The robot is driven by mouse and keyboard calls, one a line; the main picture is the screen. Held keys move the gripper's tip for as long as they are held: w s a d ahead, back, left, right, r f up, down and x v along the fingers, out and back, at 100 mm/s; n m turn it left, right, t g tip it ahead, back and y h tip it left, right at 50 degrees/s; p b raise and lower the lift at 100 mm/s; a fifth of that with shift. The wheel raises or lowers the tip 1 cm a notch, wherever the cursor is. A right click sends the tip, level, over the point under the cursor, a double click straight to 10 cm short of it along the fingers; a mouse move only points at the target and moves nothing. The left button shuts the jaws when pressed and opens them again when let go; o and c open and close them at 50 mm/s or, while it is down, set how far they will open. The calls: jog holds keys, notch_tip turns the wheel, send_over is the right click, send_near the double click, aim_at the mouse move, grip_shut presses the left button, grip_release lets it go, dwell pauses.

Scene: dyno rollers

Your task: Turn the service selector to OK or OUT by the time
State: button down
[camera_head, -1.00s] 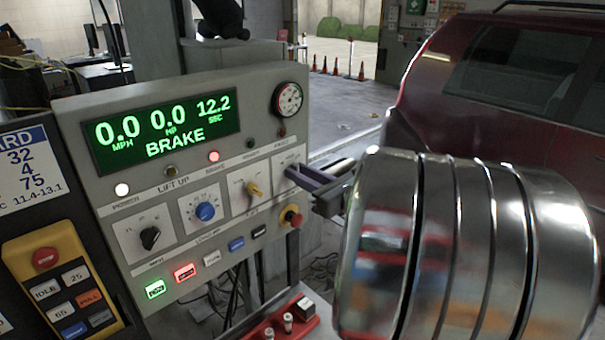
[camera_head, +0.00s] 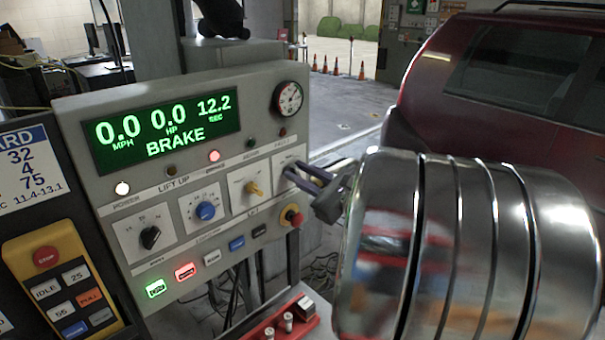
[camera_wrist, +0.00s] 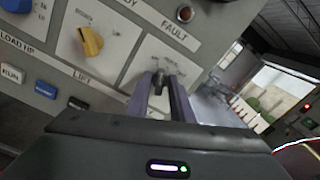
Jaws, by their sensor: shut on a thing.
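The service selector (camera_wrist: 160,77) is a small dark knob on a white plate, under the FAULT label, in the wrist view. My gripper (camera_wrist: 163,84) is shut on it, with one finger on each side. The plate's small markings are too blurred to tell which one the knob points to. In the head view my gripper (camera_head: 289,173) reaches the right-hand plate of the console (camera_head: 262,122) and hides the knob. The green display (camera_head: 160,130) reads 0.0 MPH, 0.0 HP, 12.2 SEC and BRAKE.
A yellow knob (camera_head: 254,188) sits just left of the selector, with a blue knob (camera_head: 205,211) and a black knob (camera_head: 150,237) farther left. A red stop button (camera_head: 293,217) is close below my gripper. A dark red car (camera_head: 480,80) stands at the right.

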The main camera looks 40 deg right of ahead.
jog(key=shift+a+f+n, duration=0.1)
jog(key=shift+n, duration=1.6)
jog(key=c, duration=1.8)
grip_release()
jog(key=shift+c, duration=0.2)
jog(key=shift+s, duration=0.15)
jog(key=shift+s, duration=0.6)
jog(key=s, duration=1.2)
jog(key=shift+s+d, duration=0.2)
